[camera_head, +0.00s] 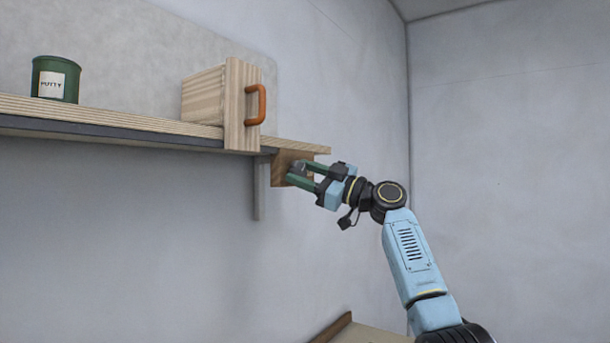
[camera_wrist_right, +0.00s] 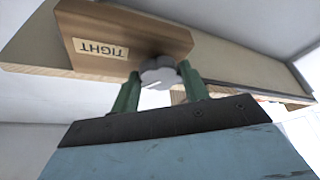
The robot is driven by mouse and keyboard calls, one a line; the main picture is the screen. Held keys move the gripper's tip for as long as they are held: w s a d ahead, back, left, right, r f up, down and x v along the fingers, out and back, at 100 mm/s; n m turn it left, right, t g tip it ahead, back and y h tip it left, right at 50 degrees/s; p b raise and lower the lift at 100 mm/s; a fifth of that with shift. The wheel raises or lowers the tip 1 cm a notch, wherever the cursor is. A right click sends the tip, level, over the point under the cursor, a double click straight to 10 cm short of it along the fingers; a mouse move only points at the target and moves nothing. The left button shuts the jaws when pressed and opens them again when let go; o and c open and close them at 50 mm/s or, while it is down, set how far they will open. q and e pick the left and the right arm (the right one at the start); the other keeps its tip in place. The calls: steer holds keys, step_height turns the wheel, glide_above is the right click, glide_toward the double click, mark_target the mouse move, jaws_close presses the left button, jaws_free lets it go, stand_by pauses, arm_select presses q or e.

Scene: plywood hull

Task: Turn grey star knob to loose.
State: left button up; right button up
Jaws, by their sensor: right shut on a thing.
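The grey star knob (camera_wrist_right: 158,73) sits on a brown wooden block (camera_wrist_right: 110,38) that carries a label reading TIGHT (camera_wrist_right: 101,49). My right gripper (camera_wrist_right: 165,88) is shut on the knob, with one green finger on each side of it. In the head view my right gripper (camera_head: 298,174) reaches the wooden block (camera_head: 281,172) under the right end of the shelf. The knob is mostly hidden by the fingers there. My left gripper is not in view.
The wooden shelf (camera_head: 140,124) runs along the wall. On it stand a green putty tin (camera_head: 56,79) and a wooden box (camera_head: 203,95) with an orange handle (camera_head: 255,104). A grey bracket (camera_head: 260,190) hangs below. The space under the shelf is clear.

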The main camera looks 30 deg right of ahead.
steer(key=n+p, duration=0.1)
steer(key=n, duration=0.1)
steer(key=n+g+p, duration=0.1)
steer(key=n, duration=0.1)
steer(key=n+g+y, duration=0.1)
steer(key=shift+w+d+r+n+p, duration=0.1)
steer(key=shift+r+n+p, duration=0.2)
steer(key=shift+n+p, duration=0.1)
steer(key=shift+n+g+p, duration=0.9)
steer(key=shift+n+p, duration=0.2)
steer(key=shift+n, duration=0.6)
steer(key=o, duration=0.6)
steer(key=shift+w+f, duration=0.1)
steer(key=shift+f, duration=0.05)
steer(key=b+v, duration=0.4)
steer(key=v, duration=0.9)
steer(key=shift+d, duration=0.15)
